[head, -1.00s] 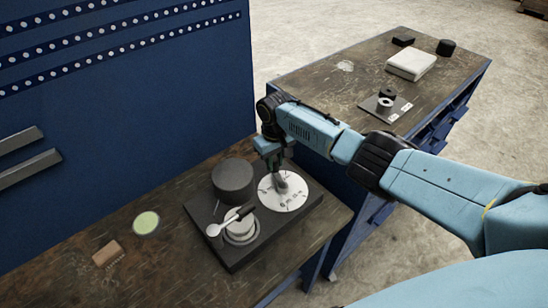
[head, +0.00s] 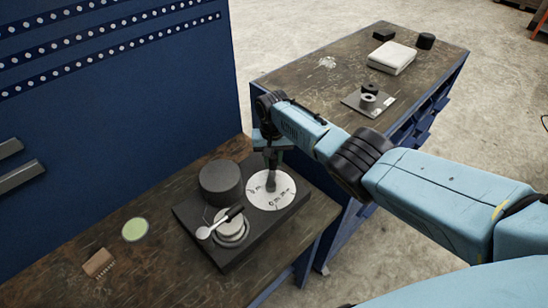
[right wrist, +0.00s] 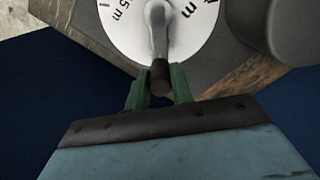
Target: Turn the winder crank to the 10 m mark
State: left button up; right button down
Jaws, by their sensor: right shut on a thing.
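The winder's white round dial (head: 262,201), with black ticks and "m" numbers, lies on a dark base plate (head: 225,260). The grey crank arm (right wrist: 158,30) runs from the dial's middle toward my right gripper in the right wrist view. Its dark knob (right wrist: 160,78) sits between the green fingertips. My right gripper (head: 271,158) is above the dial's far side, shut on this crank knob. "5 m" reads left of the crank arm in the wrist view; the number on the right is cut off. The 10 m mark cannot be made out. My left gripper is not in view.
A dark drum (head: 220,182) and a pale spool (head: 230,232) with a white-ended lever (head: 204,232) share the base plate. A green disc (head: 135,229) and a brown block (head: 98,263) lie to the left. A second bench (head: 300,85) stands behind; a blue panel rises at the back.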

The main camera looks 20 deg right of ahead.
jog(key=shift+r, duration=0.1)
jog(key=c, duration=1.2)
grip_release()
notch_tip(320, 180, up, 13)
jog(key=p, duration=0.2)
jog(key=shift+r, duration=0.15)
